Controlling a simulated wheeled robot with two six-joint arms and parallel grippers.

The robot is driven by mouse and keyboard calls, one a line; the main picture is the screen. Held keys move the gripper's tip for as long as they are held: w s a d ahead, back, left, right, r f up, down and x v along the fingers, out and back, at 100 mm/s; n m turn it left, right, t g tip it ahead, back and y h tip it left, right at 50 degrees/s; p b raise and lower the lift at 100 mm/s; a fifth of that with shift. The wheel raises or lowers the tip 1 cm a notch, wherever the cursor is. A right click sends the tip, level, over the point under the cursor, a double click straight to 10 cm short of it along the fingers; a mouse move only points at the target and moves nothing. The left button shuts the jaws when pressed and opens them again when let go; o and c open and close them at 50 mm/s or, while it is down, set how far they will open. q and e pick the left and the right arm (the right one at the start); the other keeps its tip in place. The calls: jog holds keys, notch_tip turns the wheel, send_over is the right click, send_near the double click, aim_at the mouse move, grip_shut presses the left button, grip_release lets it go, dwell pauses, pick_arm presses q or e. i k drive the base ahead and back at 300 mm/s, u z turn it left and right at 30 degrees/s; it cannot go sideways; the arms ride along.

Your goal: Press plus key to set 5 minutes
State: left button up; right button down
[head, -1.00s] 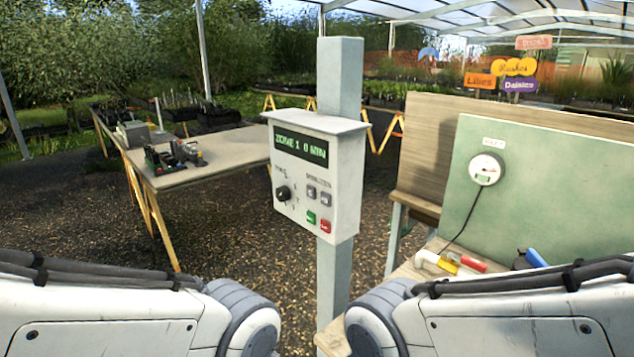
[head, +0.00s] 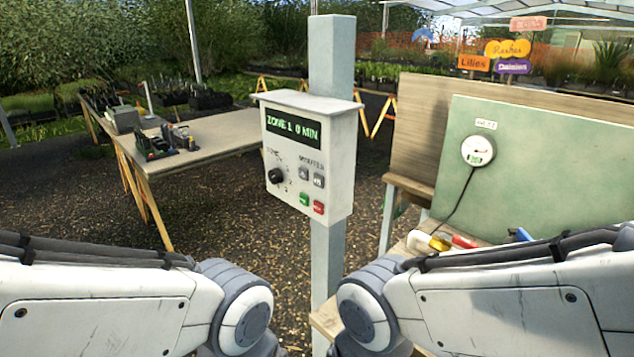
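A white control box (head: 308,155) is mounted on a grey post (head: 332,60) in the middle of the head view. Its dark display (head: 293,129) reads "ZONE 1 0 MIN" in green. A black knob (head: 276,176) sits at the lower left of its face. Two grey keys, a left one (head: 303,173) and a right one (head: 319,180), sit under the "MINUTES" label; their symbols are too small to read for sure. A green button (head: 304,199) and a red button (head: 318,207) are below them. Both my arms show at the bottom, but neither gripper is in view.
A wooden table (head: 215,140) with small devices stands at the left. At the right, a green panel (head: 560,170) carries a round gauge (head: 478,150) with a cable. Coloured tools lie on the bench below it. Gravel ground lies between, around the post.

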aim_at(318, 180)
jog(key=z, duration=1.15)
jog(key=k, duration=1.05)
jog(key=u, duration=1.75)
jog(key=i, duration=0.5)
jog(key=u, duration=0.05)
